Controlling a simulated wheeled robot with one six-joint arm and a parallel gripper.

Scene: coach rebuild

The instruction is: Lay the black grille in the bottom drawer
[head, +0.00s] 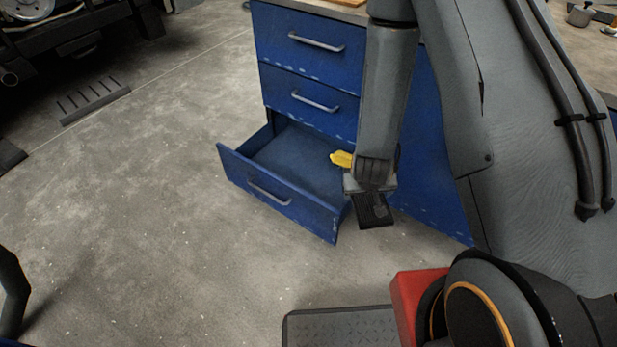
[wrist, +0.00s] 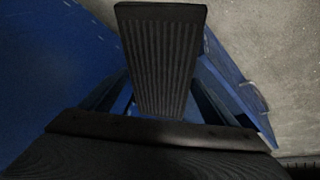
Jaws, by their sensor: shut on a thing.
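My gripper (head: 372,190) hangs at the right end of the open bottom drawer (head: 277,199) of the blue cabinet. It is shut on the black grille (head: 374,211), a dark slatted plate that sticks out below the jaws. In the wrist view the ribbed grille (wrist: 160,58) extends away from the jaws, with blue drawer parts (wrist: 235,80) behind it. The grille appears above or just over the drawer's right side; its exact height is unclear. A yellow object (head: 341,158) shows beside my gripper, partly hidden by it. The drawer's visible floor is otherwise bare.
Two shut drawers with handles (head: 316,42) are above the open one. The concrete floor in front of the drawer is clear.

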